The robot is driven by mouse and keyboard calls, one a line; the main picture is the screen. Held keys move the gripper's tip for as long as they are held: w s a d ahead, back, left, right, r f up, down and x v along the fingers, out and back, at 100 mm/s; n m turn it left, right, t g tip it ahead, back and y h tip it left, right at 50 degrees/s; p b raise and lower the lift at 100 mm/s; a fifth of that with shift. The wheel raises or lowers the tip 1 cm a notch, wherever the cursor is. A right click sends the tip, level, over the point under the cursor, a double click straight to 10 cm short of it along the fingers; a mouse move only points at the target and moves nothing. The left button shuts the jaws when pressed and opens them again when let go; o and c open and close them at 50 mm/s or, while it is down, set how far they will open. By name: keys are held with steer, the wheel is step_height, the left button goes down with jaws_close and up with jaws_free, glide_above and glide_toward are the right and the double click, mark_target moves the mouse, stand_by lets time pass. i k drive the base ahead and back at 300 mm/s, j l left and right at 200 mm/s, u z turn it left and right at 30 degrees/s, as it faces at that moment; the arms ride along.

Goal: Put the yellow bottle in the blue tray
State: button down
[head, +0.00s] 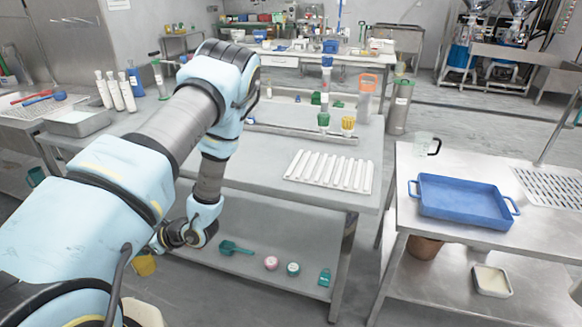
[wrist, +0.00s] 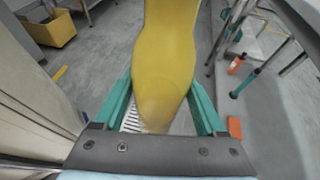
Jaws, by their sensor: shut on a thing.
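The yellow bottle (wrist: 168,60) fills the middle of the wrist view. My gripper (wrist: 162,100) is shut on it, with one teal finger along each side. The bottle's far end runs out of the top of the picture. In the head view my wrist is low beside the left part of the middle table, and my fingers are not clear there. A small yellow patch by my wrist could be the bottle or a bin; I cannot tell. The blue tray (head: 460,198) sits on the steel table at the right, looks empty, and is far from my gripper.
A clear measuring jug (head: 427,144) stands behind the tray, and a perforated drain panel (head: 550,187) lies right of it. A white ribbed rack (head: 328,171) lies on the middle table (head: 250,170). Its lower shelf holds a green scoop (head: 236,248) and small containers. A floor gap separates the tables.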

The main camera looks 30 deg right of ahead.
mark_target(460, 202)
steer(key=k+l+u, duration=0.4)
steer(key=l, duration=0.25)
steer(key=k+l+u, duration=0.4)
steer(key=l, duration=0.15)
